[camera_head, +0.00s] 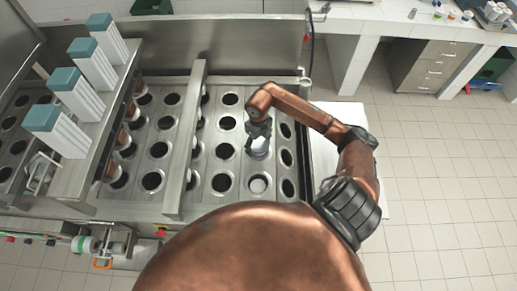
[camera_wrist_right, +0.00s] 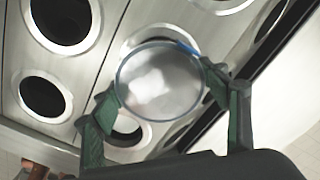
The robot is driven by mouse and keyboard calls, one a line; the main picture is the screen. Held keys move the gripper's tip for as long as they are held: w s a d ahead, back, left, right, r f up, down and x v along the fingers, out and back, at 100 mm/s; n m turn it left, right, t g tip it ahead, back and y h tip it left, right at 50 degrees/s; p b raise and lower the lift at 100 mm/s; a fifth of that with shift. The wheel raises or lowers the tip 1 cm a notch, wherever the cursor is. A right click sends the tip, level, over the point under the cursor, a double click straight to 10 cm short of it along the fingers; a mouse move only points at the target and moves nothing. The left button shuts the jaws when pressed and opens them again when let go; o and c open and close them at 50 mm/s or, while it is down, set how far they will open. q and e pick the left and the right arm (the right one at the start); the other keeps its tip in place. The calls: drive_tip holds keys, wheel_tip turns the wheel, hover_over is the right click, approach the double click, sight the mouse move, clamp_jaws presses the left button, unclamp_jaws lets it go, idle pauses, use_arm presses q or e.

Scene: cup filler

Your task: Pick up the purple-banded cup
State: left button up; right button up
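A pale, greyish cup (camera_wrist_right: 160,82) is between the two dark green fingers of my right gripper (camera_wrist_right: 158,88) in the wrist view, with a finger against each side. Its rim shows a thin blue edge at the upper right; I cannot make out a purple band. In the head view the same cup (camera_head: 258,149) shows just below my right gripper (camera_head: 258,132), at a hole in the right part of the metal plate. I cannot tell whether it is clear of the hole. My left gripper is not in view.
The metal plate (camera_head: 240,107) has rows of mostly empty round holes. A raised metal bar (camera_head: 186,140) crosses it left of my gripper. Tall white dispensers with teal tops (camera_head: 82,92) stand at the left.

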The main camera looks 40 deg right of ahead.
drive_tip(key=c, duration=0.9)
drive_tip(key=shift+r, duration=0.15)
